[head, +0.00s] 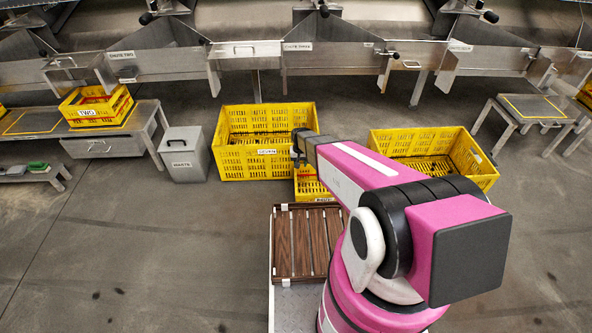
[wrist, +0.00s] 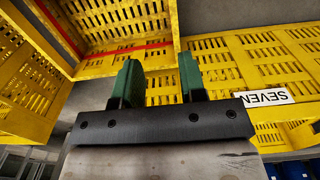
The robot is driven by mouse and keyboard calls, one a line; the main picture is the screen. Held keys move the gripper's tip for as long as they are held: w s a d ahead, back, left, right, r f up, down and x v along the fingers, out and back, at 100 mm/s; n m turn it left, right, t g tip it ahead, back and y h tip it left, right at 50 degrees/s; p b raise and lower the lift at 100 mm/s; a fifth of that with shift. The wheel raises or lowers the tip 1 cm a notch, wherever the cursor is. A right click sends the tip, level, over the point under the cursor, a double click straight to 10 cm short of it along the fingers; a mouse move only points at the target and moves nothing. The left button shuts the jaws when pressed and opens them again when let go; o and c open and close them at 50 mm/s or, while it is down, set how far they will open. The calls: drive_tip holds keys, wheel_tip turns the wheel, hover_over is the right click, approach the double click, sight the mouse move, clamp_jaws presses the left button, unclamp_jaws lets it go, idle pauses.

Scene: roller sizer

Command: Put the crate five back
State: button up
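No label reading "five" is legible. A small yellow crate (head: 308,186) with a red line inside stands in front of the large yellow crate marked SEVEN (head: 230,163), partly hidden by my arm. Its front label is too small to read. In the wrist view a yellow crate with a red line (wrist: 100,66) fills the upper left. Crate SEVEN (wrist: 292,72) shows on the right, its label beside my gripper. My gripper (wrist: 157,82) has its two green fingers apart with nothing seen held between them. In the head view its fingertips are hidden.
Another large yellow crate (head: 479,172) stands right of my arm. Crate TWO (head: 126,107) sits on the left bench (head: 135,133), beside a bare yellow-outlined square. The right bench (head: 532,107) has an empty outlined square. A grey bin (head: 184,160) stands left of SEVEN.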

drive_tip(key=s+d+r, duration=0.4)
drive_tip(key=s+r, duration=0.2)
drive_tip(key=r, duration=0.3)
drive_tip(key=s+d+r, duration=0.4)
drive_tip(key=s+r, duration=0.3)
drive_tip(key=r, duration=0.2)
drive_tip(key=s+d+r, duration=0.4)
drive_tip(key=s+r, duration=0.2)
drive_tip(key=r, duration=0.4)
drive_tip(key=shift+s+d, duration=0.2)
drive_tip(key=shift+s, duration=0.1)
drive_tip(key=shift+f, duration=0.1)
